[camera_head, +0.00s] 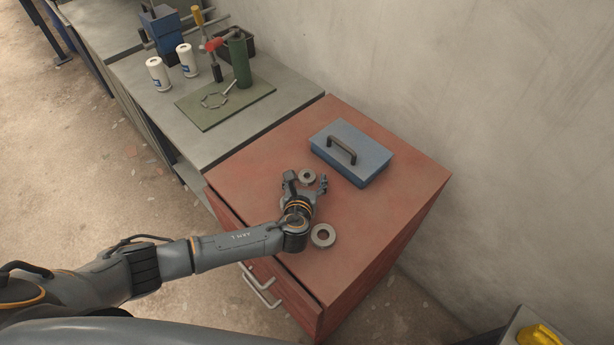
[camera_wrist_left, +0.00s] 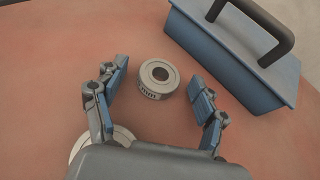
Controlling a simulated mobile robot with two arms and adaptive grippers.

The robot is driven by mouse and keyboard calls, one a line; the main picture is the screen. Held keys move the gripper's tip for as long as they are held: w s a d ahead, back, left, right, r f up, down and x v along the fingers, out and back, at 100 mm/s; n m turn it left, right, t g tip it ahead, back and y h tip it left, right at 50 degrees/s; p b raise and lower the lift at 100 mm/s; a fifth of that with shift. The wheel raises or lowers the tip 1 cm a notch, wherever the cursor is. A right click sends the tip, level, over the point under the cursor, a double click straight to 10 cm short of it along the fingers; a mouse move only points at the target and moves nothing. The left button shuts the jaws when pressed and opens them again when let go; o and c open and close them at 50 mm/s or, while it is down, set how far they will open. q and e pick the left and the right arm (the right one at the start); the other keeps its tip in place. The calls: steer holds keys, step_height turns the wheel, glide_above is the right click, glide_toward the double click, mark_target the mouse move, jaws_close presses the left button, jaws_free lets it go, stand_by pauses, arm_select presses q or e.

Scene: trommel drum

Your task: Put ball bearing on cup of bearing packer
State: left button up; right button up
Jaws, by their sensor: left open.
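A small grey metal ring with a dark hole, which looks like the ball bearing (camera_head: 307,177), lies flat on the red cabinet top. My left gripper (camera_head: 306,182) is open, with one finger on each side of the bearing and a gap to both. A second, larger grey ring (camera_head: 314,239) lies on the cabinet nearer its front edge. In the left wrist view this ring (camera_wrist_left: 88,139) is partly hidden by my gripper. I cannot make out a bearing packer for certain. My right gripper is out of view.
A blue toolbox (camera_head: 368,160) with a dark handle stands just beyond the bearing on the red cabinet (camera_head: 385,215). A grey bench (camera_head: 205,135) adjoins it, with white canisters, a green cylinder and tools. A yellow object (camera_head: 540,335) is at the bottom right.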

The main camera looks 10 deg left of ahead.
arm_select(q)
steer(key=c, duration=1.3)
steer(key=shift+c, duration=0.5)
steer(key=shift+r, duration=0.1)
